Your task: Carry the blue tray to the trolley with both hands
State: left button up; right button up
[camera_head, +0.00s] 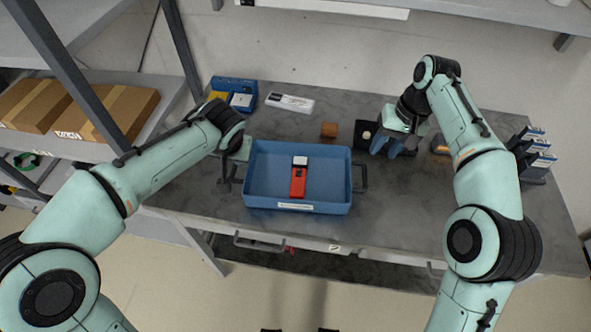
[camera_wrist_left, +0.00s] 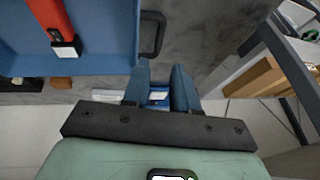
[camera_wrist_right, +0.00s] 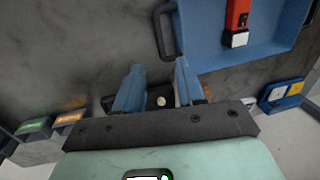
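The blue tray (camera_head: 256,170) sits on the grey table. It holds a red object with a white end (camera_head: 298,180) and has a dark handle at each side. My left gripper (camera_wrist_left: 162,68) is open and empty, with the left handle (camera_wrist_left: 152,36) just ahead of its fingertips. My right gripper (camera_head: 386,145) is open and empty behind and right of the tray. The right handle (camera_head: 361,178) also shows ahead of its fingers in the right wrist view (camera_wrist_right: 163,32). No trolley is clearly identifiable.
A blue bin (camera_head: 245,86), a white device (camera_head: 290,103) and a brown block (camera_head: 329,130) stand behind the tray. A rack of dark holders (camera_head: 533,158) is at the table's right end. Shelves with cardboard boxes (camera_head: 112,111) stand left. The table right of the tray is fairly clear.

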aim_at(234, 167)
pick_arm(q)
jog(key=shift+s+d, duration=0.1)
jog(key=shift+s, duration=0.1)
pick_arm(e)
jog(key=shift+s+d, duration=0.1)
jog(key=shift+s, duration=0.1)
